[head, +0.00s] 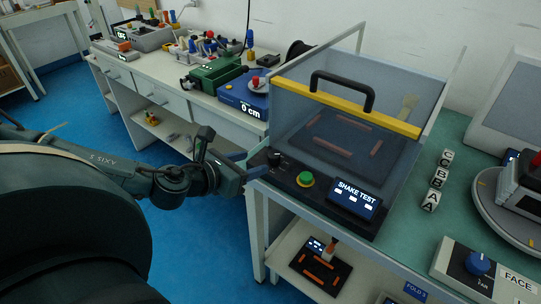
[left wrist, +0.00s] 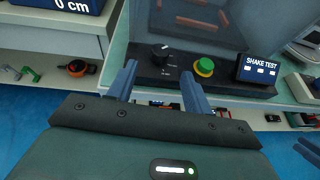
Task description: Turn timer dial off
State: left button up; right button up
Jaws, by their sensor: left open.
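The timer dial is a black knob (left wrist: 160,52) with a light pointer mark, on the dark front panel (left wrist: 215,82) of the shake test box. It also shows in the head view, as a small dark knob (head: 274,156) at the panel's left end. A green button (left wrist: 204,67) and a lit SHAKE TEST display (left wrist: 259,68) sit to its right. My left gripper (head: 248,163) comes in from the left at the panel's left end. In the left wrist view its two fingers (left wrist: 158,72) are apart and empty, with the knob beyond and between the tips.
The clear box (head: 350,120) with a yellow bar and black handle rises behind the panel. A blue "0 cm" device (head: 243,92) stands on the left bench. Lettered blocks (head: 440,180) and a blue-knobbed fan unit (head: 478,263) are to the right. A shelf (head: 290,258) lies below.

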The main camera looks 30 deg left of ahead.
aim_at(270, 157)
pick_arm(q)
jog(key=x, duration=0.8)
jog(key=shift+p, duration=0.3)
pick_arm(e)
jog(key=shift+d+r, duration=0.1)
jog(key=shift+r, duration=0.05)
pick_arm(q)
jog(key=shift+c, duration=0.5)
